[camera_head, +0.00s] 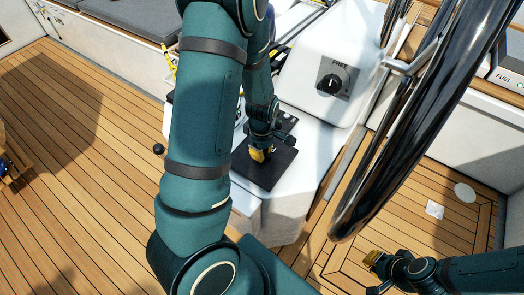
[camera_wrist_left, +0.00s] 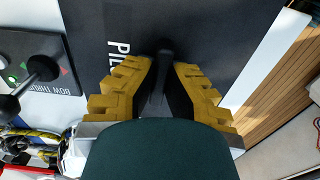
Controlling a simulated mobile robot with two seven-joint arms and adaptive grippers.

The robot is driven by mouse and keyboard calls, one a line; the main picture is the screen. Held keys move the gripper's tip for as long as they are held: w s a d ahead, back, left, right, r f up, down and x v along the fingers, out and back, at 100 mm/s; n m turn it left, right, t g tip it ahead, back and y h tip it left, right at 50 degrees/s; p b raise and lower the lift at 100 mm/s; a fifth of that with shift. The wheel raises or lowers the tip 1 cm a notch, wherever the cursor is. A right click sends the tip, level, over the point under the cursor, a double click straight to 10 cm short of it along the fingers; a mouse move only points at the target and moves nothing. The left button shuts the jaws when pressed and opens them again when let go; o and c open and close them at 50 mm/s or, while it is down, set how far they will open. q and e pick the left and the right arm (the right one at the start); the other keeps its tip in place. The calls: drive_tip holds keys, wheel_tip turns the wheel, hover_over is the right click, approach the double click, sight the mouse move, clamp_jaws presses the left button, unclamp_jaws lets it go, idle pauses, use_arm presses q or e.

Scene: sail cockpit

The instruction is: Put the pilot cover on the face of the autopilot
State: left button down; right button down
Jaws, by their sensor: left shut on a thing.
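The pilot cover (camera_head: 264,176) is a dark flat square on the white console, below and left of the dial housing. In the left wrist view the cover (camera_wrist_left: 215,28) fills the top middle, with white letters starting "PIL" partly hidden by a finger. My left gripper (camera_head: 258,154) is over the cover. Its yellow fingers (camera_wrist_left: 167,72) are shut on a dark upright grip at the cover's middle. The autopilot's face is not visible; I cannot tell whether it lies under the cover. My right gripper (camera_head: 372,259) is at the lower right, far from the cover, its opening unclear.
A white housing with a dial marked "FREE" (camera_head: 333,85) stands behind the cover. A dark steering wheel rim (camera_head: 400,125) crosses the right side. A bow thruster panel (camera_wrist_left: 62,78) with a black knob lies beside the cover. Teak deck (camera_head: 80,190) is open at left.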

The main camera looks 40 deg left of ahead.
use_arm(q)
drive_tip(key=shift+f, duration=0.7)
idle(0.6)
idle(0.6)
drive_tip(key=shift+c, duration=2.3)
unclamp_jaws()
drive_tip(key=shift+r+p, duration=2.3)
drive_tip(key=shift+r, duration=0.15)
drive_tip(key=shift+r+p, duration=1.1)
drive_tip(key=shift+s+f, duration=0.1)
